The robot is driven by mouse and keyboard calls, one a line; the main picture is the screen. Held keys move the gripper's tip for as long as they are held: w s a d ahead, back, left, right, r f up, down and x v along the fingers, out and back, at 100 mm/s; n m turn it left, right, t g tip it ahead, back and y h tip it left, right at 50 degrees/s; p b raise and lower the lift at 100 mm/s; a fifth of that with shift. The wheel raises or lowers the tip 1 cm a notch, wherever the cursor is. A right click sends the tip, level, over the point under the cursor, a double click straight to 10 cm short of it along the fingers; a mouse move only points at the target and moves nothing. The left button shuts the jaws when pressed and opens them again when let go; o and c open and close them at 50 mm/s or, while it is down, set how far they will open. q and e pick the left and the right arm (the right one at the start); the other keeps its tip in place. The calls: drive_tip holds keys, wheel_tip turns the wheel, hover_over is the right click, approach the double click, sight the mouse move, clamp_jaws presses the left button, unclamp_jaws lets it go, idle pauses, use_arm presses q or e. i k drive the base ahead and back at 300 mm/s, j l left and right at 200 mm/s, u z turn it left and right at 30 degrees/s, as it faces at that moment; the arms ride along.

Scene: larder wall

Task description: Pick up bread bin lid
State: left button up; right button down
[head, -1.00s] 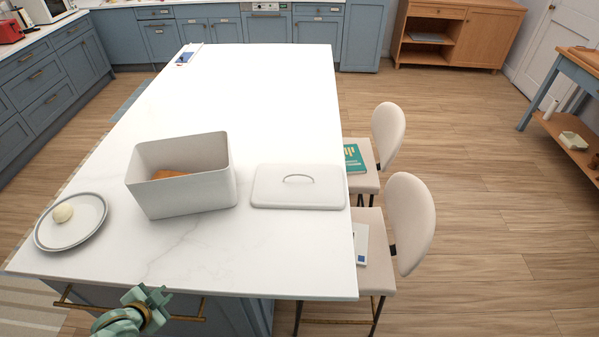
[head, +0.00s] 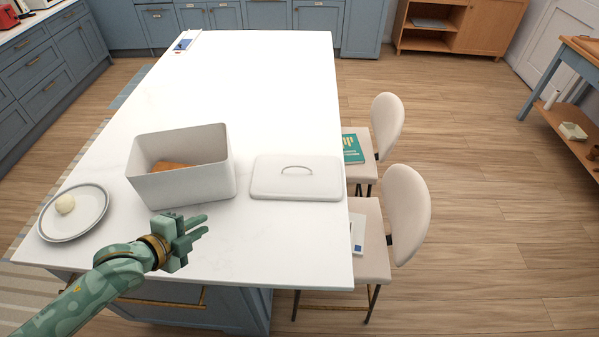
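The bread bin lid (head: 297,184) is a pale grey rectangular lid with a thin arched handle (head: 297,170). It lies flat on the white island near its right edge. The open bread bin (head: 186,187) stands just left of it, with something brown (head: 172,166) inside. My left gripper (head: 206,227) is in front of the bin, left of and nearer than the lid, apart from both. Its two fingers point right with a small empty gap between them. My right gripper is not in view.
A plate (head: 90,226) with a pale round item (head: 65,204) sits at the island's front left. Two cream chairs (head: 408,212) stand along the right side, with books on their seats. The island's worktop (head: 255,85) behind the bin and lid is mostly clear.

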sight(275, 177)
drive_tip(key=i+l, duration=0.65)
drive_tip(key=i, duration=0.15)
